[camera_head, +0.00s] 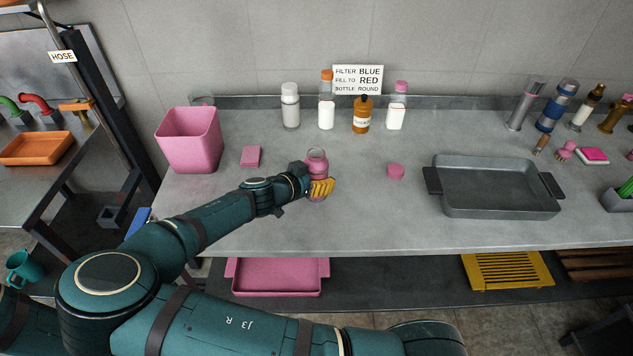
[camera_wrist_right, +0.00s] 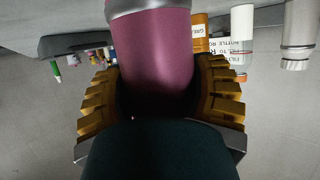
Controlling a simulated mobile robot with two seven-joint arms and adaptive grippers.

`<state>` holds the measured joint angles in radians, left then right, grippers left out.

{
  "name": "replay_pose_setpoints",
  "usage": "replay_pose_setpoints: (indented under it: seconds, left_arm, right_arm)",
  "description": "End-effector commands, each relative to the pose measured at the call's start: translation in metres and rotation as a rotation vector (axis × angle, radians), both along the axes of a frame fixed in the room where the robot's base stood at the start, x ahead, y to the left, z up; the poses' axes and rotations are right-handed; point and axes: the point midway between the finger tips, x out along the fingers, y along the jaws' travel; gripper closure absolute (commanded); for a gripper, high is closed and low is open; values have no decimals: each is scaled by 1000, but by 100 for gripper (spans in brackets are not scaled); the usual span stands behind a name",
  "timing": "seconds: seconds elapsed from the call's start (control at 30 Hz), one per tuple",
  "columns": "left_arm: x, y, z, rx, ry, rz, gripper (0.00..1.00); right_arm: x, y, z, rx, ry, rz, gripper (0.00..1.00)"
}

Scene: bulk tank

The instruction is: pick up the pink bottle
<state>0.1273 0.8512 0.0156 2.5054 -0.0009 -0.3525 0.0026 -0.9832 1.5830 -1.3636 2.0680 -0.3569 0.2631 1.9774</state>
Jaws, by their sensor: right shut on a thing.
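The pink bottle (camera_head: 317,160) stands upright on the grey worktop, toward its front left. My right gripper (camera_head: 320,188) is at the bottle's lower body, with its yellow ridged fingers shut around it. In the right wrist view the pink bottle (camera_wrist_right: 155,55) fills the middle, between the two yellow fingers of my right gripper (camera_wrist_right: 160,95). The fingers hide part of the bottle's lower side. I cannot tell whether its base touches the worktop. My left gripper is not in view.
A pink bin (camera_head: 189,140) and a pink sponge (camera_head: 251,156) are to the left. A round pink lid (camera_head: 396,171) and a grey tray (camera_head: 497,188) are to the right. Several bottles, including an amber bottle (camera_head: 361,115), stand along the back wall.

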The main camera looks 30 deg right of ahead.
Motion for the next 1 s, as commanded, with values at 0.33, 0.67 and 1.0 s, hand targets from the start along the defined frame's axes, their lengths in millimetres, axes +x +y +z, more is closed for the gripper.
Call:
replay_pose_setpoints:
  seconds: [0.33, 0.67, 1.0]
  left_arm:
    - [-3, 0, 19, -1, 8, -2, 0]
    - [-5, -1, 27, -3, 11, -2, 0]
    - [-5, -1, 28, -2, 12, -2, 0]
  right_arm:
    - [1, 1, 92, 4, -6, 0, 77]
    - [0, 0, 143, 0, 0, 1, 77]
    - [0, 0, 150, 0, 0, 1, 77]
